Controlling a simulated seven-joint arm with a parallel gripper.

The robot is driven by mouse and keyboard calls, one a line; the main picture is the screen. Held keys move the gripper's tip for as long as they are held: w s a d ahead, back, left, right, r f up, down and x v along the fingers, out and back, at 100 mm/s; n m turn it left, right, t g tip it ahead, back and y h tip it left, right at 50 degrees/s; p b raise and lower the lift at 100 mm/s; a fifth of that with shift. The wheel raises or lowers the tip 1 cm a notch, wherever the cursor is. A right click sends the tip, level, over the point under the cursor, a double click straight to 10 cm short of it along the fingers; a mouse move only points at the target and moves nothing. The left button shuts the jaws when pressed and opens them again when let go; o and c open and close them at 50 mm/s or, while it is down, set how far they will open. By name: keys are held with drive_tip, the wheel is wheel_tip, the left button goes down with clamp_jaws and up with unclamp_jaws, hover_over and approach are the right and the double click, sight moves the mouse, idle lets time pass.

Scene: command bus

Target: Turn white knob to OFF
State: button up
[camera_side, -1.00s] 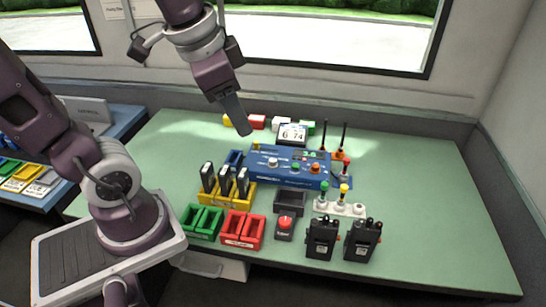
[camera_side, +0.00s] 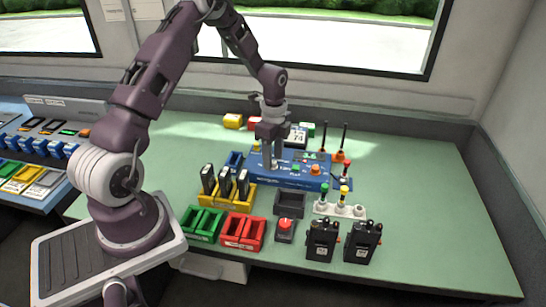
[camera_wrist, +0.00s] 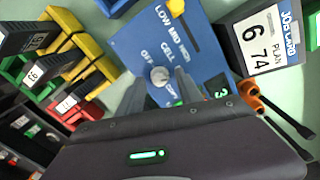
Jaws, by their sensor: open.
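The white knob (camera_wrist: 160,75) sits on the sloped face of the blue control box (camera_wrist: 128,45).
Green (camera_side: 296,169) and orange (camera_side: 315,170) knobs sit to the right on the box. A yellow rack (camera_side: 232,195) with black modules is at front left, and two radios (camera_side: 321,240) at front right. The table's right side is clear.

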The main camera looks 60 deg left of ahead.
drive_tip(key=shift+f, duration=0.2)
clamp_jaws()
drive_tip(key=shift+n, duration=0.3)
drive_tip(key=n, duration=0.4)
drive_tip(key=shift+n, duration=0.4)
drive_tip(key=n, duration=1.1)
drive_tip(key=shift+n, duration=0.4)
drive_tip(key=n, duration=0.6)
drive_tip(key=shift+n+t, duration=0.3)
drive_tip(key=shift+n, duration=0.1)
